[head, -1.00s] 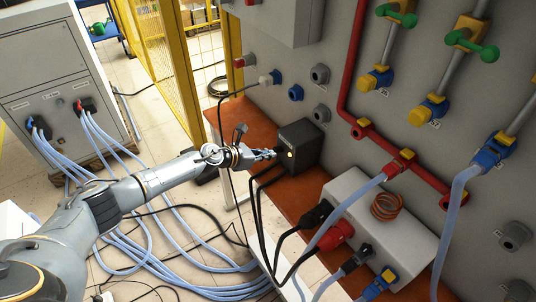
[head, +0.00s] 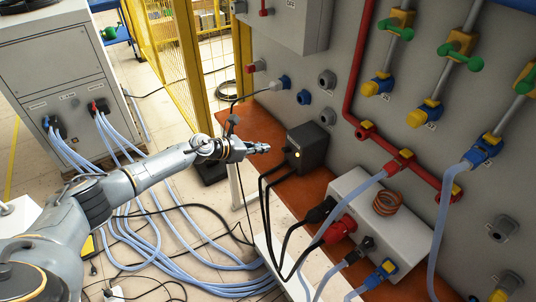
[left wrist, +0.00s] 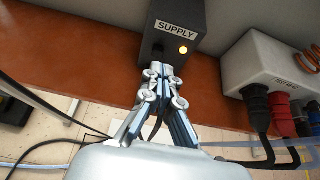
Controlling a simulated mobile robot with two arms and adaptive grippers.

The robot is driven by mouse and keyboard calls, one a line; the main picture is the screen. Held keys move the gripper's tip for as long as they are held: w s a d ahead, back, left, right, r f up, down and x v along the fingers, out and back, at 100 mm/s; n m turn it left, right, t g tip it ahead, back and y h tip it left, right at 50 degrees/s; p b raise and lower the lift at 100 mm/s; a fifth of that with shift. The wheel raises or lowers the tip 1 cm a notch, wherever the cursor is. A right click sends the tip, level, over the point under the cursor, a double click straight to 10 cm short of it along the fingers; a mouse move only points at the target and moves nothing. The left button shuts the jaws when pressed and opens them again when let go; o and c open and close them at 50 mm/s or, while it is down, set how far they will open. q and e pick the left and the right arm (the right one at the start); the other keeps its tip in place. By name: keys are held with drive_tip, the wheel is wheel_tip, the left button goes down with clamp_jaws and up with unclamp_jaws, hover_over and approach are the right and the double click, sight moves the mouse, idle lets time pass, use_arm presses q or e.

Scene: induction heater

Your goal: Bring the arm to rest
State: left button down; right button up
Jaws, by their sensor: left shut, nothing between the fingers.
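My left gripper (head: 262,148) is shut and empty. It hangs in front of the black supply box (head: 307,148), apart from it in the head view. In the left wrist view the shut fingers (left wrist: 160,76) point at the box (left wrist: 178,30), which has a "SUPPLY" label and a lit yellow lamp. My left arm (head: 150,172) reaches in from the lower left. My right gripper is not in view.
The brown shelf (head: 262,126) carries the supply box and a white box (head: 385,215) with a copper coil (head: 387,203) and plugged cables. A red pipe (head: 352,90) and valves line the grey wall. Blue hoses (head: 190,245) and black cables run over the floor. A grey cabinet (head: 60,80) stands left.

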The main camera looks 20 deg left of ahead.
use_arm(q)
drive_tip(key=s+a+f+n+y+b, duration=0.1)
drive_tip(key=s+f+n+y, duration=0.1)
drive_tip(key=s+f+n, duration=0.65)
drive_tip(key=s+a+f+n+y, duration=0.15)
drive_tip(key=s+f+n, duration=0.35)
drive_tip(key=f+n, duration=0.6)
drive_tip(key=s+a+f+n+y+b, duration=0.1)
drive_tip(key=s+f+n+y, duration=0.35)
drive_tip(key=f, duration=0.85)
drive_tip(key=s+d+f+n+g, duration=0.1)
drive_tip(key=s+f+n+g, duration=0.2)
drive_tip(key=s, duration=1.1)
drive_tip(key=s+d+f+n+g, duration=0.2)
drive_tip(key=s+f+n, duration=0.6)
drive_tip(key=s, duration=0.6)
drive_tip(key=s+d+f+n+g+b, duration=0.1)
drive_tip(key=s+f+n+g, duration=0.3)
drive_tip(key=s, duration=1)
drive_tip(key=shift+s+d+f+n, duration=0.2)
drive_tip(key=shift+s+f+n, duration=0.1)
drive_tip(key=shift+f+n, duration=0.7)
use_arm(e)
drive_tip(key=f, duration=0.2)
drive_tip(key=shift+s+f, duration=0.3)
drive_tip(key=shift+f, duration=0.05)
use_arm(q)
drive_tip(key=shift+r, duration=0.1)
